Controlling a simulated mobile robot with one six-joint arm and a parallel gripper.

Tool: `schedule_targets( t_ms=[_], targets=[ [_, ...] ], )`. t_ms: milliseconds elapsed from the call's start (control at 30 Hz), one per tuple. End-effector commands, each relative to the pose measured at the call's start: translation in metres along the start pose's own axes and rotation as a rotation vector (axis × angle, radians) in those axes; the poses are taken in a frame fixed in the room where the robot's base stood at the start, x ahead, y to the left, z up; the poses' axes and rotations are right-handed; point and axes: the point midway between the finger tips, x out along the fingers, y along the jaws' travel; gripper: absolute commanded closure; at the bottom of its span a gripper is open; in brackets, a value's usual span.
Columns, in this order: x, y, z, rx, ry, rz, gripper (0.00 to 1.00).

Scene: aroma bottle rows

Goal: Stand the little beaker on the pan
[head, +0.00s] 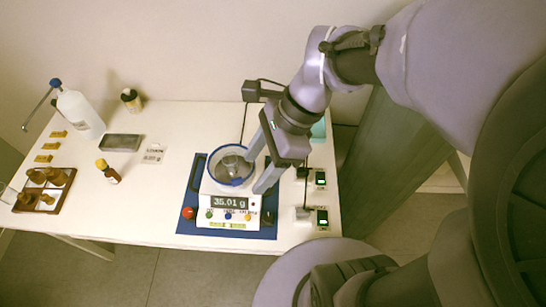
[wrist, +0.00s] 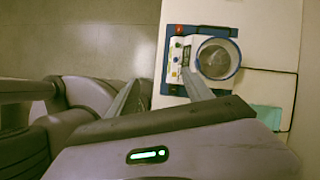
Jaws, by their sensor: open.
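The balance (head: 230,203) stands on a blue mat and its display reads 35.01 g. A round clear wall with a blue rim (head: 231,182) surrounds the grey pan (head: 230,165); it also shows in the wrist view (wrist: 237,70). Faint pale shapes show inside it, but I cannot tell whether the little beaker is among them. A clear glass vessel (head: 7,194), possibly a beaker, is cut off at the left edge of the head view. My gripper (head: 259,168) is open, with its fingers at the right side of the rimmed wall. I see nothing between the fingers (wrist: 160,93).
A wooden rack of brown bottles (head: 44,190) stands at the left. A brown bottle with an orange cap (head: 108,172), a dark tray (head: 121,142), a label card (head: 153,154) and a white wash bottle (head: 80,112) share the table. Small devices (head: 321,217) sit along the right edge.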

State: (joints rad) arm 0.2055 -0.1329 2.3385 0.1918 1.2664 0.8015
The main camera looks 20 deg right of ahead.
Motion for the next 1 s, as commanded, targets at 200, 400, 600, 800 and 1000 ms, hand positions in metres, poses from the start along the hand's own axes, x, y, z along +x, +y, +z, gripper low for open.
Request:
schedule_targets(
  t_ms=[200,400,600,800,1000],
  targets=[
    [-0.048,0.036,0.007,-1.095,0.405,-0.236,0.41],
    [-0.061,0.042,0.007,-1.368,0.544,-0.268,0.41],
    [-0.059,0.041,0.006,-1.365,0.542,-0.268,0.41],
    [-0.052,0.041,0.003,-1.362,0.540,-0.268,0.41],
    [-0.053,0.041,0.003,-1.361,0.539,-0.268,0.41]
  ],
)
